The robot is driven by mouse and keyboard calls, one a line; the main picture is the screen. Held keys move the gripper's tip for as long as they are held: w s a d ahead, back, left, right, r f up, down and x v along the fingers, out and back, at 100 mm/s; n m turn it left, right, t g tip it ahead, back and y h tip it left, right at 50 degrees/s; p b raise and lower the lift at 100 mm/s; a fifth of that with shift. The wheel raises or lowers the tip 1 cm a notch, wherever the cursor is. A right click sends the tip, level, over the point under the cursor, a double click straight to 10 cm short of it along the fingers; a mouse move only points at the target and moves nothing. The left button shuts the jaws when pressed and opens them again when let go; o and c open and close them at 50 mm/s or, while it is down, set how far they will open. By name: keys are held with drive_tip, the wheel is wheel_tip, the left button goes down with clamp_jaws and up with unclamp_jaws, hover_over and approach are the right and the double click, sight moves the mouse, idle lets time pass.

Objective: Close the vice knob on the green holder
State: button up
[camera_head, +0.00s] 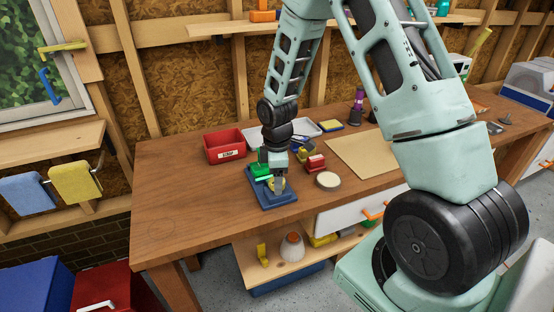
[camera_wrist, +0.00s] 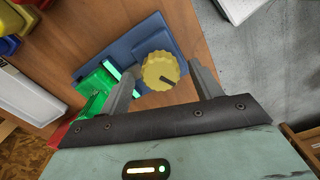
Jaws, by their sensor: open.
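The yellow vice knob (camera_wrist: 160,70) is round and ridged, with a dark mark on its face. It sits on a blue base (camera_wrist: 112,50) beside the green holder (camera_wrist: 96,88). In the head view the green holder (camera_head: 260,170) and the blue base (camera_head: 278,201) stand near the front edge of the workbench, with the knob mostly hidden by my gripper (camera_head: 279,188). In the wrist view my gripper (camera_wrist: 163,80) is open, with one finger on each side of the knob. I cannot tell whether the fingers touch it.
A red bin (camera_head: 224,146) stands behind the holder on the workbench (camera_head: 190,192). A small red block (camera_head: 315,163) and a round pale disc (camera_head: 328,180) lie to the right. A tan mat (camera_head: 365,155) lies farther right. The bench's left end is clear.

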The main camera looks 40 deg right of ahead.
wheel_tip(320, 180, up, 17)
drive_tip(key=b, duration=0.2)
idle(0.7)
drive_tip(key=s+a+m, duration=0.1)
drive_tip(key=s+a, duration=0.3)
drive_tip(key=a, duration=0.4)
drive_tip(key=s+a, duration=0.4)
drive_tip(key=a, duration=0.4)
drive_tip(key=s+a+f+m, duration=0.1)
drive_tip(key=s+a, duration=0.3)
drive_tip(key=s, duration=0.4)
drive_tip(key=s+a+f+m, duration=0.1)
drive_tip(key=s+a, duration=0.3)
drive_tip(key=s, duration=0.4)
drive_tip(key=shift+a+y, duration=0.25)
drive_tip(key=shift+y, duration=0.05)
